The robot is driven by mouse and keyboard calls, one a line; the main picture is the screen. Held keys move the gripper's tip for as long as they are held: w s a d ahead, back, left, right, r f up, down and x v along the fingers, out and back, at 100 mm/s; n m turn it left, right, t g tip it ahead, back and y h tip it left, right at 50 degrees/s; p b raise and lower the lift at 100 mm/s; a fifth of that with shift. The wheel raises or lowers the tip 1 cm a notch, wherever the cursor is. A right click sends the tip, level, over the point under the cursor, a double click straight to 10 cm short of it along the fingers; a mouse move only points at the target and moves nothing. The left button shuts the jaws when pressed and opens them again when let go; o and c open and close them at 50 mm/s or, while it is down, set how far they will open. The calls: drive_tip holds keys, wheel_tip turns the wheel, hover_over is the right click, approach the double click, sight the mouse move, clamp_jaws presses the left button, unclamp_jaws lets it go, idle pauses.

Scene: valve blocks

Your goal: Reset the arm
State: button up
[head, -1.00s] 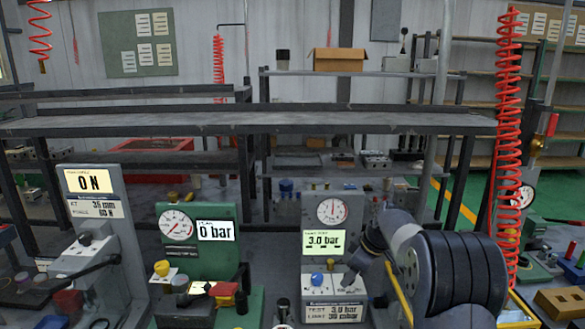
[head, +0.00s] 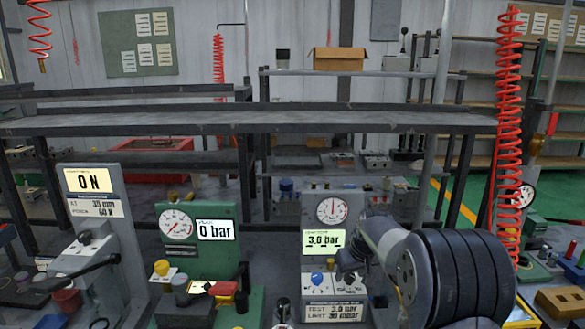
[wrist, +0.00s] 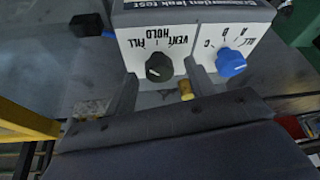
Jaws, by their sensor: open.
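My arm comes in from the lower right of the head view, and my gripper (head: 350,268) is at the front of the leak test unit (head: 333,312), mostly hidden by its own wrist. In the wrist view my gripper (wrist: 160,72) is open, with one finger on each side of the view's middle. The black vent/hold/fill knob (wrist: 159,67) appears between the fingertips; I cannot tell whether they touch it. The blue knob (wrist: 231,62) is to the right of the fingers. It also shows in the head view (head: 317,278). A small brass piece (wrist: 186,90) shows between the fingers.
The unit's display (head: 323,241) reads 3.0 bar below a round gauge (head: 332,210). A green station (head: 205,240) reading 0 bar and a grey station (head: 95,230) reading ON stand to the left. A red coiled hose (head: 508,130) hangs at the right. A long shelf (head: 250,124) crosses behind.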

drive_tip(key=shift+a+m+h+b, duration=0.15)
drive_tip(key=shift+m+h, duration=0.25)
drive_tip(key=shift+m, duration=0.65)
drive_tip(key=shift+a+m+h+b, duration=0.15)
drive_tip(key=shift+m+h, duration=0.25)
drive_tip(key=shift+m, duration=0.65)
drive_tip(key=shift+v, duration=0.9)
drive_tip(key=shift+d, duration=0.15)
